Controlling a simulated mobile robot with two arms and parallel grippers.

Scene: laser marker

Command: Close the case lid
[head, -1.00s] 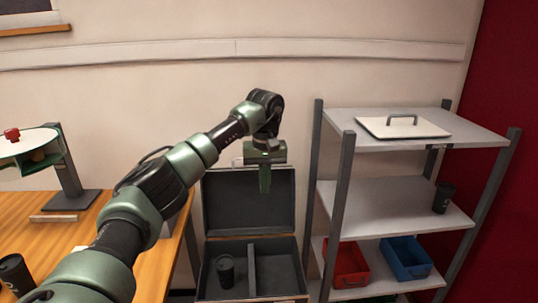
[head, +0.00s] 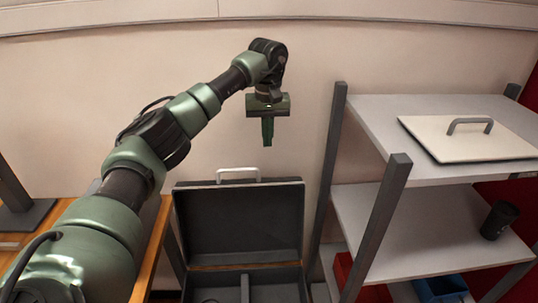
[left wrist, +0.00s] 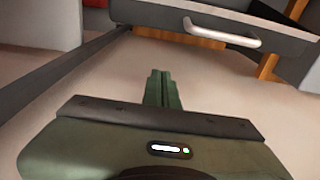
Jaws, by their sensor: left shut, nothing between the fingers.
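The dark grey case stands open between the table and the shelf, with its lid (head: 240,222) raised upright near the wall. A pale handle (head: 238,175) sits on the lid's top edge; it also shows in the left wrist view (left wrist: 222,36). The case's lower part (head: 262,286) has a divider and is cut off by the bottom edge of the head view. My left gripper (head: 267,143) is shut and empty, pointing down, above the lid and a little right of the handle, apart from it. My right gripper is out of view.
A grey shelf unit (head: 398,190) stands right of the case, carrying a white tray-like lid with a handle (head: 470,138) and a dark cup (head: 499,220). Red (head: 362,280) and blue (head: 441,289) bins are low down. A wooden table (head: 152,250) is at left.

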